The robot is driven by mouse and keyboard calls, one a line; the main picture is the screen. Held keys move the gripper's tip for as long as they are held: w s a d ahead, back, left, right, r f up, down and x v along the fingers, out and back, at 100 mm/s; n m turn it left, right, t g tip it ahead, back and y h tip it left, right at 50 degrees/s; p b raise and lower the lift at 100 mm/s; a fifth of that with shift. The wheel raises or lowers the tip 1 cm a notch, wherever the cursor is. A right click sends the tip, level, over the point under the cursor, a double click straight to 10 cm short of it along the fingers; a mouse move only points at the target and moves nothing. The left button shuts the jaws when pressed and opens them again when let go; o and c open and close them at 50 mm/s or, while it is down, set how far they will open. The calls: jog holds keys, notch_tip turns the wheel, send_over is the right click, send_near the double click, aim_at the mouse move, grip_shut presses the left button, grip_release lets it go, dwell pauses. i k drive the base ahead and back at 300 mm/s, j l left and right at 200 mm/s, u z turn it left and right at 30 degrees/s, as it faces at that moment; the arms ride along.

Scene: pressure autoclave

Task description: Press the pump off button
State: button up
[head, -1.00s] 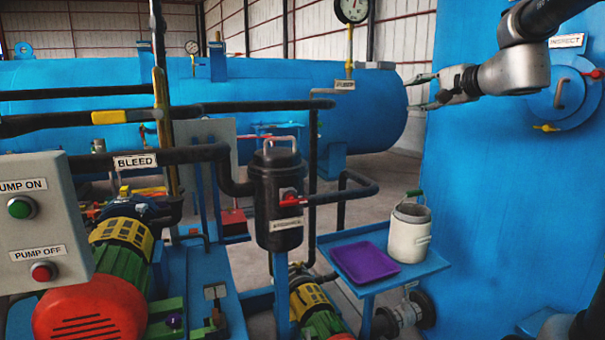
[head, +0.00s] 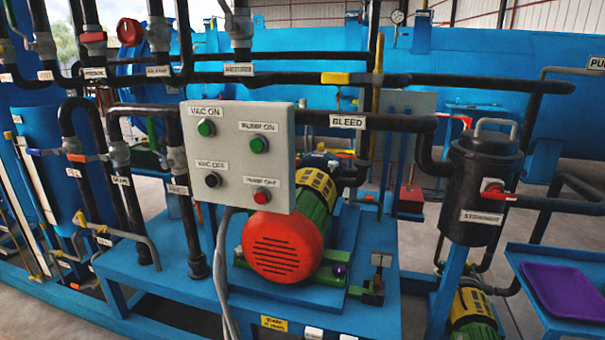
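The pump off button (head: 262,196) is a small red button at the lower right of a grey control box (head: 228,167). A label reading PUMP OFF (head: 262,181) sits just above it. Above that is the green pump on button (head: 259,145). The box's left column has a green vac on button (head: 206,128) and a black vac off button (head: 213,180). All of the box's front face shows and nothing covers the red button. My gripper is not in this view, so its state and its place relative to the button cannot be seen.
A red and green pump motor (head: 283,246) sits behind and below the box on a blue base (head: 160,275). Black pipes with several valves stand at left. A black strainer (head: 481,188) and a purple tray (head: 568,290) are at right. A grey cable (head: 222,270) hangs below the box.

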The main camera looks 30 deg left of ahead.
aim_at(260, 198)
jog(key=u, duration=1.85)
